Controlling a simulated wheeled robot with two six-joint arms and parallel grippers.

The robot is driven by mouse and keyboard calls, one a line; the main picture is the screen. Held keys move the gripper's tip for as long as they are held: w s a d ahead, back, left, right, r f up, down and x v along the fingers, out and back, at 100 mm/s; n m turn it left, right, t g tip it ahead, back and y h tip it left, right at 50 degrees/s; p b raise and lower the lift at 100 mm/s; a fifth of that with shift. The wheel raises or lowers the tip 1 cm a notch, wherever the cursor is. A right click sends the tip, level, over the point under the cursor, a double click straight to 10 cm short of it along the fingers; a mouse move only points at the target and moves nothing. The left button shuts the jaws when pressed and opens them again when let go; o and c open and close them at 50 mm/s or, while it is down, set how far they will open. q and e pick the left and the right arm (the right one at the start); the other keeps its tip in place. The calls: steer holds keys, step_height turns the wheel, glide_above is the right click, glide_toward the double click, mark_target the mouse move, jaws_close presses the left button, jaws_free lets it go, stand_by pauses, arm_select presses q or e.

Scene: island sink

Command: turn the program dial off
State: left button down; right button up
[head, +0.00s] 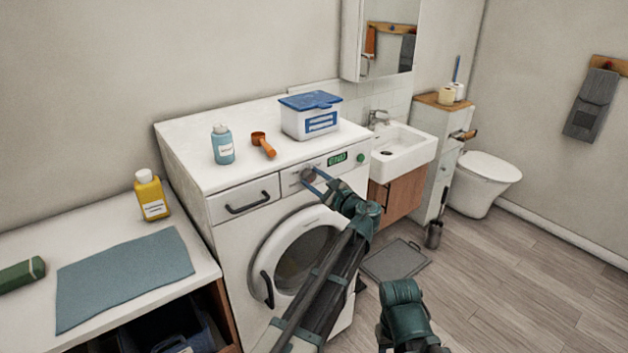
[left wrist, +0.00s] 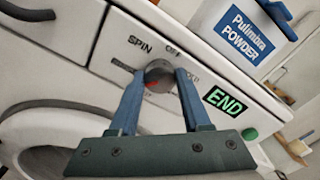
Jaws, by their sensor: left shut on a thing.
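The program dial (head: 308,174) is a round grey knob on the white washing machine (head: 232,262), between the drawer and the display. My left gripper (head: 315,181) reaches it from the front, and its blue fingers are shut on it. In the left wrist view the dial (left wrist: 159,72) sits between the two fingertips (left wrist: 159,82). A red mark shows low on its left side. "SPIN" is readable at its upper left and "OF" starts above it; other labels are partly hidden by the fingers. The green display (left wrist: 231,102) reads "END". My right gripper is out of view.
A green button (left wrist: 249,134) lies right of the display. The drawer handle (head: 248,204) is to the left, the round door (head: 297,252) below.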

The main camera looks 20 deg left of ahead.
arm_select(q)
steer(key=n, duration=0.5)
steer(key=shift+s+f+n, duration=0.1)
steer(key=shift+n, duration=0.2)
steer(key=n, duration=1.7)
steer(key=shift+f, duration=0.1)
steer(key=n, duration=0.5)
steer(key=shift+n, duration=0.3)
steer(key=n, duration=0.5)
steer(key=shift+n, duration=0.3)
steer(key=n, duration=0.5)
steer(key=shift+d, duration=0.1)
steer(key=n, duration=0.5)
steer(key=shift+n, duration=0.3)
